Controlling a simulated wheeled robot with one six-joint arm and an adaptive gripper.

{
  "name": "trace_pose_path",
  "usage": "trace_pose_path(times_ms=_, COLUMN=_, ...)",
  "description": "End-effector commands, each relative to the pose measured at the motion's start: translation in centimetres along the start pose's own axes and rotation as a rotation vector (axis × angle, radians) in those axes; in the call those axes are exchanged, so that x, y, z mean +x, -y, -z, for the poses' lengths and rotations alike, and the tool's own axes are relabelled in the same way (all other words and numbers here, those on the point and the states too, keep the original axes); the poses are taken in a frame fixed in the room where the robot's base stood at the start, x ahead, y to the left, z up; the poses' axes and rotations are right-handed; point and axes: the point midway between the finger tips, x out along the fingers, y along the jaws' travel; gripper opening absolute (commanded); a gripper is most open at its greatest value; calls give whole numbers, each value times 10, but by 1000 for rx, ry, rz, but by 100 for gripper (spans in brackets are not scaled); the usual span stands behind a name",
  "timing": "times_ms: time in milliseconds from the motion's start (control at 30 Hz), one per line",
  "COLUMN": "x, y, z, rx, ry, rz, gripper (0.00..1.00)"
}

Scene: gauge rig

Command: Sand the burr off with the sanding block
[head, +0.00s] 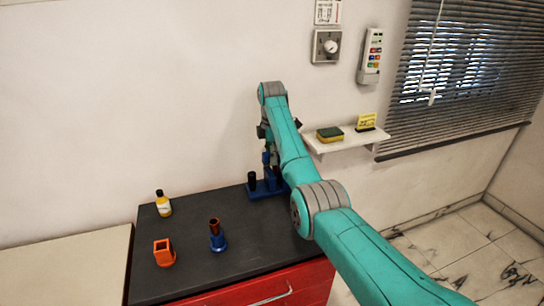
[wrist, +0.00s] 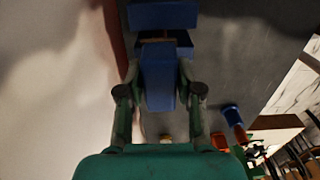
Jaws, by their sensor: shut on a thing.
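My gripper (head: 268,150) is at the back right of the dark worktop, above a blue fixture (head: 258,193) with a black cylinder (head: 252,180) on its left. In the wrist view my gripper (wrist: 160,92) has its two fingers closed on the sides of a blue block (wrist: 158,75), which looks like the sanding block. A brownish strip and a wider blue bar (wrist: 163,16) show just beyond it. I cannot tell whether the block touches the fixture. The burr cannot be made out; my arm and the block hide part of the fixture.
On the worktop (head: 190,278) stand a yellow bottle (head: 163,205), an orange holder (head: 164,253) and a blue stand with a dark tube (head: 217,238). A wall shelf (head: 345,142) right of my arm holds a green-and-yellow sponge (head: 330,135). The worktop's middle is mostly clear.

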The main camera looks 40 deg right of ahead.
Motion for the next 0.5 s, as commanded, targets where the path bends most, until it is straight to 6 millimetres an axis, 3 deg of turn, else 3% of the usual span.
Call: trace_pose_path(times_ms=500, x=5, y=2, z=-21, rx=2, ry=0, rz=8, gripper=0)
